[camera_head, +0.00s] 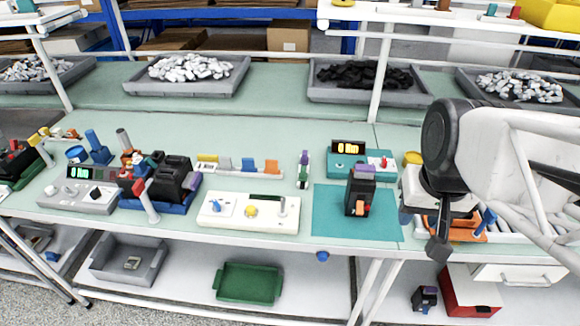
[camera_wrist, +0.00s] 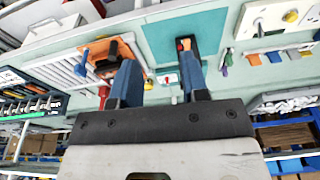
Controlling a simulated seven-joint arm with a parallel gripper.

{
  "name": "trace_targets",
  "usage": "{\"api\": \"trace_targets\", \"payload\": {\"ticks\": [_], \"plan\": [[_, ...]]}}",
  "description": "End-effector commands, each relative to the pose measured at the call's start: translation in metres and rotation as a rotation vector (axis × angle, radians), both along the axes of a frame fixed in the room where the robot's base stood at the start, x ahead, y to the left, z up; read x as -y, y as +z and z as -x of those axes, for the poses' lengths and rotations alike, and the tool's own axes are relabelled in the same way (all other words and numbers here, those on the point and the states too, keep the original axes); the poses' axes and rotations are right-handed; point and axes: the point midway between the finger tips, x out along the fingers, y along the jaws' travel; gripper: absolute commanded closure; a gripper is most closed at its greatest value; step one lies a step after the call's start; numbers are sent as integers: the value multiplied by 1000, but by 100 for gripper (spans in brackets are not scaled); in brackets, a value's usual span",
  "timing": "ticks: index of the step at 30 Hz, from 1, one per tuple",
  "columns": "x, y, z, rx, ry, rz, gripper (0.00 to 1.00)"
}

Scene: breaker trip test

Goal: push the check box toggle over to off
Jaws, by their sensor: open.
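No label naming the check box is readable. A white box (camera_head: 248,213) on the bench has a blue knob, a yellow button and an upright metal lever (camera_head: 283,206) at its right end. A teal box (camera_head: 345,165) with a lit display and a small red switch (camera_head: 384,162) stands behind the teal mat. My gripper (camera_head: 438,247) is at the bench's front edge, right of the mat, apart from both boxes. In the wrist view my gripper (camera_wrist: 160,80) is open and empty, with two blue fingers. The white box shows there at upper right (camera_wrist: 262,14). Switch positions are too small to tell.
A black breaker (camera_head: 360,192) with an orange lever stands on the teal mat (camera_head: 330,222). A grey display box (camera_head: 75,197) and a blue tray with black blocks (camera_head: 165,190) are at left. An orange tray (camera_head: 465,234) lies near my arm.

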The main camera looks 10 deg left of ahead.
Motion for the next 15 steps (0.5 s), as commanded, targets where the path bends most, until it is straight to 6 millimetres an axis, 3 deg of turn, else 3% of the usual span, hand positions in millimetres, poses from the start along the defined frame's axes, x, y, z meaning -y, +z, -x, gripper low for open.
{"api": "trace_targets", "payload": {"ticks": [15], "plan": [[-56, -14, -84, -179, -96, -66, 59]]}}
